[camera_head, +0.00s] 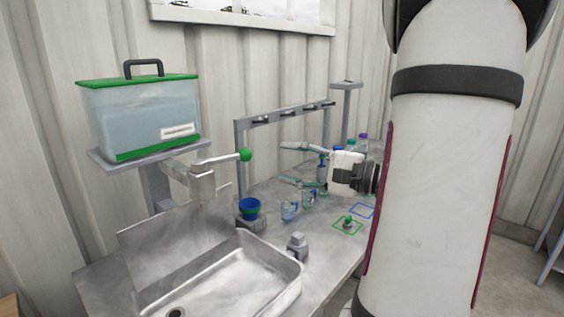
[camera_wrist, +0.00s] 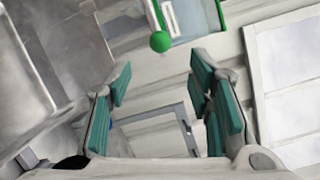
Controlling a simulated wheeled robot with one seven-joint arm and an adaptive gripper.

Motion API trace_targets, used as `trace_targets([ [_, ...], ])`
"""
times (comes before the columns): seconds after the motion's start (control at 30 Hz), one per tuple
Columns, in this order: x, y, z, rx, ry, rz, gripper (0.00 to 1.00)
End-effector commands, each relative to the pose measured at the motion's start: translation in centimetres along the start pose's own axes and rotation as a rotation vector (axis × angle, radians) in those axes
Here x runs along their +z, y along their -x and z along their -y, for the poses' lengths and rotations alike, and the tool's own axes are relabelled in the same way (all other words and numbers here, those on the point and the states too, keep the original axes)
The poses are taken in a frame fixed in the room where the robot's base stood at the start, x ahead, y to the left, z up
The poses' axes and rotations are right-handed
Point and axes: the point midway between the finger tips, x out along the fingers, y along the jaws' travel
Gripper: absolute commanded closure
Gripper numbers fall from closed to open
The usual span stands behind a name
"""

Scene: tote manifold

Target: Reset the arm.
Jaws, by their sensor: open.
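My gripper (camera_head: 285,163) is in the head view, over the counter at the right of the sink. Its green-padded fingers point left and stand wide apart with nothing between them. In the wrist view my gripper (camera_wrist: 160,75) also shows open and empty. My white arm fills the right of the head view and hides part of the counter behind it.
A green-lidded tote (camera_head: 140,112) stands on a raised shelf above the metal sink (camera_head: 228,285). A green-knobbed lever (camera_head: 245,155) sticks out below it. A grey rack (camera_head: 240,150) stands behind my gripper.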

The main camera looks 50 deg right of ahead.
Motion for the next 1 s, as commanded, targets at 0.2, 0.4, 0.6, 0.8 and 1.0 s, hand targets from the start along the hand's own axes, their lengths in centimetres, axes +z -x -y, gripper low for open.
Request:
trace_targets([
  [0.2,0.0,0.1,0.0,0.000,0.000,0.000,0.53],
  [0.4,0.0,0.0,0.0,0.000,0.000,0.000,0.53],
  [0.6,0.0,0.0,0.0,0.000,0.000,0.000,0.53],
  [0.8,5.0,-3.0,-2.2,0.164,0.024,0.123,0.53],
  [1.0,15.6,-5.3,-8.7,0.570,0.163,0.358,0.53],
])
